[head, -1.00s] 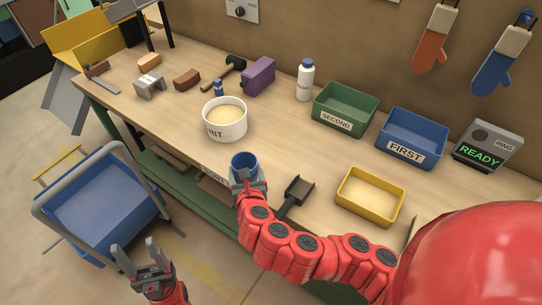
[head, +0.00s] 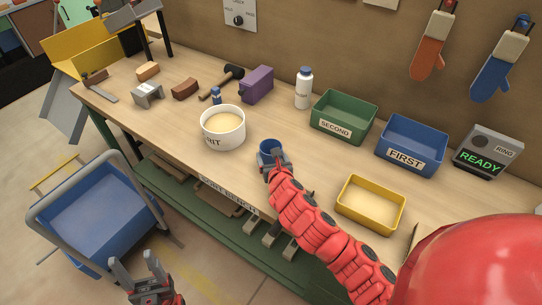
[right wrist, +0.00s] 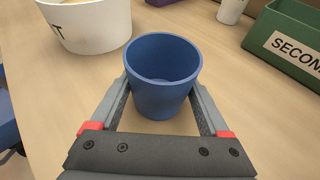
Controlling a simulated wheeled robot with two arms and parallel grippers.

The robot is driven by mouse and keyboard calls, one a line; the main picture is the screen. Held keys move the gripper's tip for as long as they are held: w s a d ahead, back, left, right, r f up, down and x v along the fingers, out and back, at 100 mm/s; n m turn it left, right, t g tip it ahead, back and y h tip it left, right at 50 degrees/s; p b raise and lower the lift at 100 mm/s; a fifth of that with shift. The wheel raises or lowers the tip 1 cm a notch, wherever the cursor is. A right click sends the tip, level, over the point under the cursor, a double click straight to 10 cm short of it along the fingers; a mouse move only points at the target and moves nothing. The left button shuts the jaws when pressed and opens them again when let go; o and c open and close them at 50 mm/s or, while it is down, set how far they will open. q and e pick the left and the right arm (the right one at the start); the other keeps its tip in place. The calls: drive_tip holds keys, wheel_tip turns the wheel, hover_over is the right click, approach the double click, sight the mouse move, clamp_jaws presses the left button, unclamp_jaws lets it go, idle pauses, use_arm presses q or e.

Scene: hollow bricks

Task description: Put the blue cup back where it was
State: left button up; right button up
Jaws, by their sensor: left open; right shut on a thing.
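The blue cup (head: 269,147) is upright between the fingers of my right gripper (head: 272,158), over the workbench just right of and in front of the white tub. In the right wrist view the cup (right wrist: 163,80) shows its empty inside, and my right gripper (right wrist: 163,105) has a finger on each side of it. I cannot tell whether the cup's base touches the bench. My left gripper (head: 145,275) is open and empty, low in front of the bench near the blue cart.
A white tub (head: 223,128) of pale contents stands left of the cup. Green (head: 343,118), blue (head: 411,147) and yellow (head: 370,205) bins stand to the right. A white bottle (head: 304,88) and purple box (head: 257,85) are behind.

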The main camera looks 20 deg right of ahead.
drive_tip(key=shift+f, duration=0.25)
drive_tip(key=o, duration=1.4)
drive_tip(key=shift+o, duration=0.2)
drive_tip(key=shift+s+r, duration=0.1)
drive_tip(key=shift+r, duration=0.05)
